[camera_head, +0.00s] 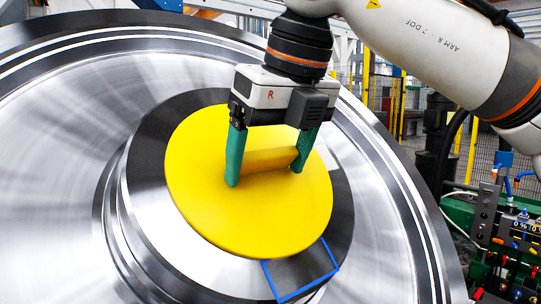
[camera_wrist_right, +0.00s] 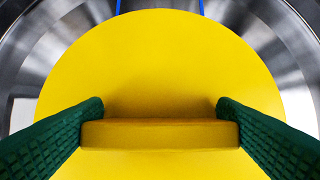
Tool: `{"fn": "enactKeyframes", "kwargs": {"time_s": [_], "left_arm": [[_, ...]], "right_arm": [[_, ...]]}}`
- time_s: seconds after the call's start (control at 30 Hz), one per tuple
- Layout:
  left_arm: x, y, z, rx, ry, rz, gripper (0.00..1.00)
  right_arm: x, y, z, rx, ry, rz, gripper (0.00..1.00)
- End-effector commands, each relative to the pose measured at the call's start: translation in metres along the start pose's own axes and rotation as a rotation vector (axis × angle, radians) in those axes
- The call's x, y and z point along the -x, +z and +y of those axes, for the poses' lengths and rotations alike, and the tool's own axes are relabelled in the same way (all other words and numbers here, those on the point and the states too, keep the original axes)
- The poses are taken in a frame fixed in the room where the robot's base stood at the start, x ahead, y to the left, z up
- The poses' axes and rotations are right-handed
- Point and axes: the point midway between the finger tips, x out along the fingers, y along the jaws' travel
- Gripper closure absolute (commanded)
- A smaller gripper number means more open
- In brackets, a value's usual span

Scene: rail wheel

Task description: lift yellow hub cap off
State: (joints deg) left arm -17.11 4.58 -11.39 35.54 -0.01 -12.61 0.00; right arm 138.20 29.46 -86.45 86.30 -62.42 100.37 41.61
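The yellow hub cap (camera_head: 215,215) is a round disc over the middle of the large steel rail wheel (camera_head: 60,160). A raised yellow bar handle (camera_head: 268,160) crosses its face. My right gripper (camera_head: 265,175) is at the handle, with one green finger at each end of it. In the right wrist view the cap (camera_wrist_right: 160,50) fills the middle, and the fingers (camera_wrist_right: 160,130) meet both ends of the handle, shut on it. Whether the cap touches the hub behind it cannot be told. My left gripper is not in view.
A blue outlined square (camera_head: 302,275) marks the dark hub ring below the cap. A green bench with connectors and cables (camera_head: 510,245) stands at the right. Yellow posts and fencing (camera_head: 385,95) are behind.

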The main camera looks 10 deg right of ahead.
Motion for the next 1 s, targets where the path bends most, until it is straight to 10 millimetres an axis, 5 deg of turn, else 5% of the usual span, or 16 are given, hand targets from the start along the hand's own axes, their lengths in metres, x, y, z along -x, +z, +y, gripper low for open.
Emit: {"fn": "enactKeyframes", "kwargs": {"time_s": [0.17,1.0], "left_arm": [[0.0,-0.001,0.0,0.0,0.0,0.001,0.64],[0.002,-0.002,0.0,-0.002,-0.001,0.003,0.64]], "right_arm": [[0.001,0.0,0.0,0.0,0.0,0.002,0.46],[0.02,0.008,0.0,0.0,0.0,0.002,0.46]]}}
